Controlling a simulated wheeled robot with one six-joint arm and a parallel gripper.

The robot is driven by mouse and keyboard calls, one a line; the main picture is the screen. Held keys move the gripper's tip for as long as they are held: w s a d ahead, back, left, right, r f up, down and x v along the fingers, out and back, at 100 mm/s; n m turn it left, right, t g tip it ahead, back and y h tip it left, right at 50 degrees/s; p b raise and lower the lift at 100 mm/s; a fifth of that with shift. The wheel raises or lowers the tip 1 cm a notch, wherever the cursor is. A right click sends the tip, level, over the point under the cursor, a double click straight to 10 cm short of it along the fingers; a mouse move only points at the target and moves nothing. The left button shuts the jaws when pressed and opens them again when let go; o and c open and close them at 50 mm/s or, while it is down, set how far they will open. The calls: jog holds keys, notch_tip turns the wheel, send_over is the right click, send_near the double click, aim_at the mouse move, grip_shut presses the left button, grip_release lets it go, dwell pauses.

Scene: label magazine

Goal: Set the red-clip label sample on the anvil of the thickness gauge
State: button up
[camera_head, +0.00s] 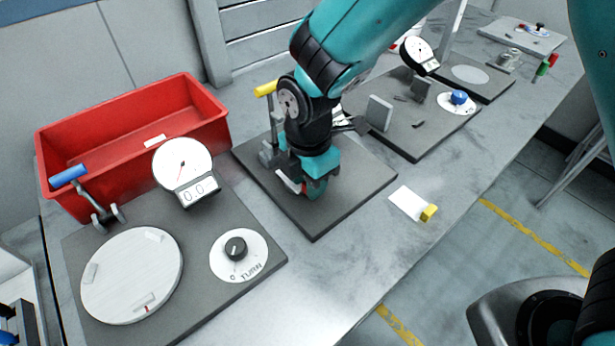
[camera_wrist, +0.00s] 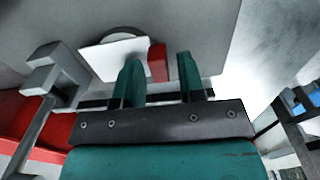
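The label sample is a white card (camera_wrist: 108,57) with a red clip (camera_wrist: 158,62). In the wrist view the card lies over part of a round rim (camera_wrist: 124,34), likely the anvil, on a grey plate. My gripper (camera_wrist: 160,72) has its fingers apart on either side of the clip, with a clear gap on the right; the clip sits closer to the left finger. In the head view my gripper (camera_head: 308,188) is low over the dark plate (camera_head: 345,199) of the yellow-handled station (camera_head: 265,89). My arm hides much of that station, including any dial.
A station with a white turntable (camera_head: 125,270), dial (camera_head: 183,165) and black knob (camera_head: 236,248) stands front left, by a red bin (camera_head: 65,140). Another dial station (camera_head: 420,140) stands beyond. A yellow-clip label (camera_head: 408,203) lies on the bench. A grey post (camera_wrist: 50,75) stands left of my fingers.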

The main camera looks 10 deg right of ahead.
notch_tip(320, 180, up, 12)
jog(key=s+d+r+m+y, duration=0.2)
jog(key=s+d+m, duration=0.3)
jog(key=s+m, duration=0.2)
jog(key=s+d+r+m+y, duration=0.2)
jog(key=s+d+m, duration=0.3)
jog(key=s+m, duration=0.3)
jog(key=r+m, duration=0.1)
jog(key=m, duration=0.1)
jog(key=shift+d+r+m, duration=0.25)
jog(key=shift+d+m, duration=0.15)
jog(key=shift+o, duration=0.2)
jog(key=shift+w, duration=0.1)
dwell(0.5)
